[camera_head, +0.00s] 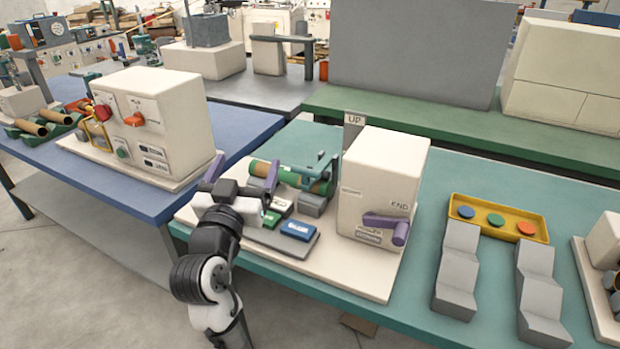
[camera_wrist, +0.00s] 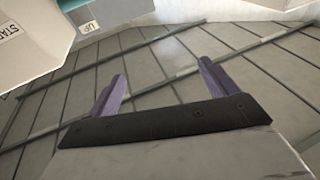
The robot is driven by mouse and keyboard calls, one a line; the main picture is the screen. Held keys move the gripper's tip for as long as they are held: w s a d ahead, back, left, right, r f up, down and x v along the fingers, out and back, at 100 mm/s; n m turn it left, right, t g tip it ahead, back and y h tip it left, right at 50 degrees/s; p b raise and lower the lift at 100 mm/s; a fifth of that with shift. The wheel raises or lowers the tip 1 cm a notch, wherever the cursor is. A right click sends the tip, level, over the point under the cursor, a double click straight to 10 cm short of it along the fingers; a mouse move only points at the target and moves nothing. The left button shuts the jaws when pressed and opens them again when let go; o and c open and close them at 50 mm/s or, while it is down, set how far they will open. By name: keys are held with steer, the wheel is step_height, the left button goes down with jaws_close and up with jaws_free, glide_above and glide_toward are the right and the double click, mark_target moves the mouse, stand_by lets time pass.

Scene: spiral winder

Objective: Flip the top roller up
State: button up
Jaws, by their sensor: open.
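The winder is a cream box (camera_head: 385,180) on a pale base plate, with an END label and a purple handle (camera_head: 385,226) on its front. A green roller (camera_head: 290,175) with brown ends lies left of the box, beneath a grey-green bracket (camera_head: 322,168). I cannot tell which part is the top roller. A grey UP sign (camera_head: 354,127) stands behind the box and also shows in the wrist view (camera_wrist: 90,27). My gripper (camera_head: 243,173) is open, its purple fingers apart left of the roller and partly in front of it. The wrist view shows nothing between the fingers (camera_wrist: 160,70).
White and blue blocks (camera_head: 298,230) sit on a grey plate in front of the roller. A yellow tray (camera_head: 533,228) with coloured discs and grey stepped blocks (camera_head: 459,265) stand to the right. A blue table (camera_head: 120,188) with another machine stands left.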

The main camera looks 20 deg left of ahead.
mark_target(304, 174)
steer(key=w+d+f+m+g+h, duration=0.2)
steer(key=w+d+f+m+h, duration=0.1)
steer(key=d+f+h, duration=0.4)
steer(key=shift+y, duration=0.7)
steer(key=w, duration=0.3)
steer(key=w+a+p, duration=0.1)
steer(key=w, duration=0.3)
steer(key=w+p, duration=0.1)
steer(key=w, duration=0.3)
steer(key=shift+w+a+f, duration=0.2)
steer(key=shift+f, duration=0.1)
steer(key=shift+w+f+p, duration=0.1)
steer(key=shift+w+p, duration=0.25)
steer(key=shift+w, duration=0.35)
steer(key=shift+c, duration=0.3)
